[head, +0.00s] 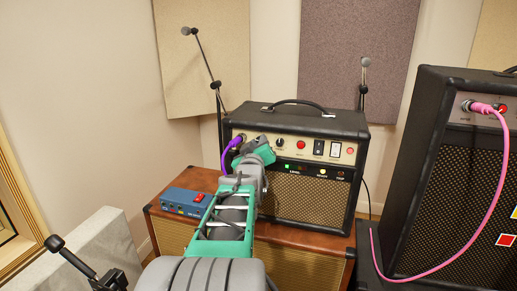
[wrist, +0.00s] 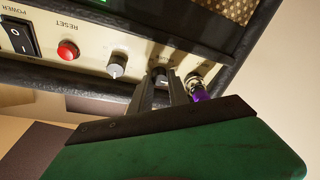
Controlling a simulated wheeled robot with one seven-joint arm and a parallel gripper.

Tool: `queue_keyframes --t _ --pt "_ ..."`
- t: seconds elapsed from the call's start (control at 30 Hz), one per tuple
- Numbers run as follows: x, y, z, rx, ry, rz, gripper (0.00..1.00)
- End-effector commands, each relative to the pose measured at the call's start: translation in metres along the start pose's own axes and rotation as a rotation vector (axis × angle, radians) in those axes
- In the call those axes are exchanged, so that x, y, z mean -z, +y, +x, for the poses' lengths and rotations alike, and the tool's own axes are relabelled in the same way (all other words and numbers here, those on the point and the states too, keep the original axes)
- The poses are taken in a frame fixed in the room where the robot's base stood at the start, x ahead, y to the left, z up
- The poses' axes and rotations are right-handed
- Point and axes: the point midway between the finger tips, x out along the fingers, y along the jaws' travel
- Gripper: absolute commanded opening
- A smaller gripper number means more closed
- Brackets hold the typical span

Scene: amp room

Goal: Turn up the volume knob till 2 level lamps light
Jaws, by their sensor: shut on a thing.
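The amp (head: 345,205) stands on a brown wooden cabinet, with a cream control panel. In the wrist view, turned upside down, my gripper (wrist: 162,82) is shut on a dark knob (wrist: 160,72) beside the purple plug (wrist: 198,92). The knob's label is mostly hidden, so I cannot read that it is the volume knob. My gripper (head: 252,150) hides this knob in the head view. A second, grey knob (wrist: 117,65) is free beside it. One green level lamp (head: 287,166) is lit; a dimmer lamp spot beside it looks unlit.
The red reset button (wrist: 68,51) and black power switch (wrist: 18,38) are along the same panel. A blue box (head: 186,203) sits on the brown cabinet (head: 285,240). A larger black amp with a pink cable (head: 495,180) stands at right. Microphone stands rise behind.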

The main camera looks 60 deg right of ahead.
Motion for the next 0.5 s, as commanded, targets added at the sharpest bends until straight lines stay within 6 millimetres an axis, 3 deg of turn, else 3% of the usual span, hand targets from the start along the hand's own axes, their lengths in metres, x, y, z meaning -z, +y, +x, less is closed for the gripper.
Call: queue_keyframes --t 0.5 --pt "-0.0053 -0.0072 -0.0001 -0.109 0.015 0.386 0.0"
